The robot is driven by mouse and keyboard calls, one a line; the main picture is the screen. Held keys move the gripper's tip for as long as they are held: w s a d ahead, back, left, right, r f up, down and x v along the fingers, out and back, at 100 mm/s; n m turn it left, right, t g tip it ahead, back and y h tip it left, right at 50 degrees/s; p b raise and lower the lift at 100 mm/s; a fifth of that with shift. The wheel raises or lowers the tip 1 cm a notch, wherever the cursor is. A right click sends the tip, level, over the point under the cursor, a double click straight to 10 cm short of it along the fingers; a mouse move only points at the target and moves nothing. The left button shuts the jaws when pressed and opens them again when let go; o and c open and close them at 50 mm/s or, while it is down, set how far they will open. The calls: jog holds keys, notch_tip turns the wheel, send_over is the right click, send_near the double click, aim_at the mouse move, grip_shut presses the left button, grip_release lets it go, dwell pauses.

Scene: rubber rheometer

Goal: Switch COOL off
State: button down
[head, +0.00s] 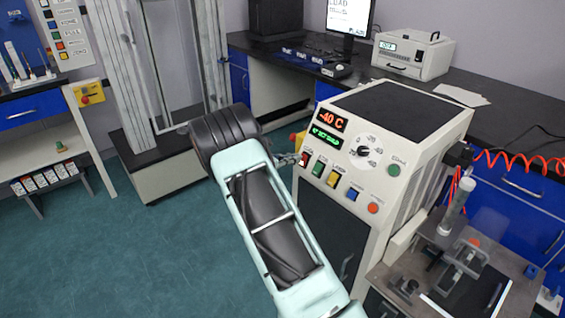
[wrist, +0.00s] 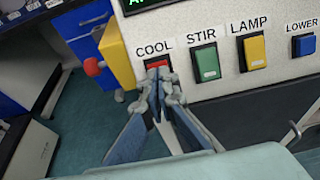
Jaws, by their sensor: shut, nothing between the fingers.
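The red COOL switch (wrist: 157,64) is at the left end of the switch row on the cream machine's front panel in the wrist view. Its lower part is hidden behind my fingertips. My gripper (wrist: 162,84) is shut and empty, with its tips right at the switch; I cannot tell whether they touch it. In the head view my gripper (head: 299,159) reaches the panel's left edge beside the COOL switch (head: 305,158). The machine's display (head: 332,120) reads -40 C in red.
The green STIR switch (wrist: 206,64), yellow LAMP switch (wrist: 255,52) and blue LOWER switch (wrist: 303,45) sit close to the right. A yellow box with a red knob (wrist: 94,66) is at the left. A dial (head: 363,151) is above the row.

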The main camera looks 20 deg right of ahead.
jog(key=shift+x, duration=0.85)
jog(key=d+r+y+p, duration=0.1)
jog(key=p, duration=0.1)
jog(key=shift+w+p, duration=0.2)
jog(key=shift+p, duration=0.15)
jog(key=shift+g+y+p, duration=0.3)
jog(key=shift+y+p, duration=0.1)
jog(key=shift+p, duration=0.05)
jog(key=shift+f+b, duration=0.3)
jog(key=shift+f, duration=0.15)
jog(key=shift+r, duration=0.1)
jog(key=shift+d+r+p, duration=0.1)
jog(key=shift+r+p, duration=0.4)
jog(key=shift+r, duration=0.2)
